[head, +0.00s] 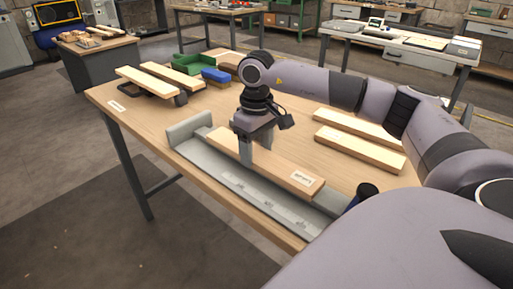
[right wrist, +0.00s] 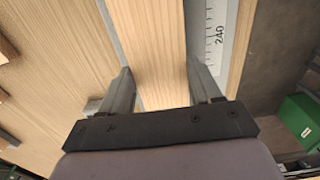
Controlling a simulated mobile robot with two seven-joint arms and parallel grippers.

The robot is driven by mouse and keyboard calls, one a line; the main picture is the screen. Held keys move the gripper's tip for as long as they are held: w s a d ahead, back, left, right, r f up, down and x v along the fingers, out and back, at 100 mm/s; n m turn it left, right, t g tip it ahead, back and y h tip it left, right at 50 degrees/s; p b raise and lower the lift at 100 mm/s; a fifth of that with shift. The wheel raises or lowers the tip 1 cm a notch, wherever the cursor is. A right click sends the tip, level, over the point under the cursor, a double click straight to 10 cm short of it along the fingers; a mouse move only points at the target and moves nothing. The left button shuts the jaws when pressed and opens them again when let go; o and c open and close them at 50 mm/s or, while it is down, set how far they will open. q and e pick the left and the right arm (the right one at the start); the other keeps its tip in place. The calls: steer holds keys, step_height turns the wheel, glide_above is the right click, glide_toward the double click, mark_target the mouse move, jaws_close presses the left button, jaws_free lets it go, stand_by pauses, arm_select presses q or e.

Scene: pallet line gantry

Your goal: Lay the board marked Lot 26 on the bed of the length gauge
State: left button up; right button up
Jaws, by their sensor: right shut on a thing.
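My right gripper (head: 258,160) is shut on a pale wooden board (head: 290,176) with a small white label near its near right end. The label's print is too small to read. The length gauge (head: 232,180) is a long grey channel with a printed scale and an upright end block at its far left end. The board lies lengthwise along the gauge, over its bed. In the right wrist view the board (right wrist: 150,40) is between both fingers (right wrist: 163,92), with the scale (right wrist: 214,45) beside it. I cannot tell whether the board touches the bed. My left gripper is not in view.
Two boards (head: 358,146) lie on the right of the table (head: 140,113). Two more (head: 148,82) rest on dark supports at the far left. A dark cylinder (head: 367,190) is near the gauge's right end.

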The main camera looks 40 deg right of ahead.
mark_target(256, 153)
steer(key=o, duration=1.2)
steer(key=shift+f, duration=0.1)
step_height(256, 153, up, 12)
steer(key=shift+r+p, duration=0.15)
steer(key=shift+p, duration=0.15)
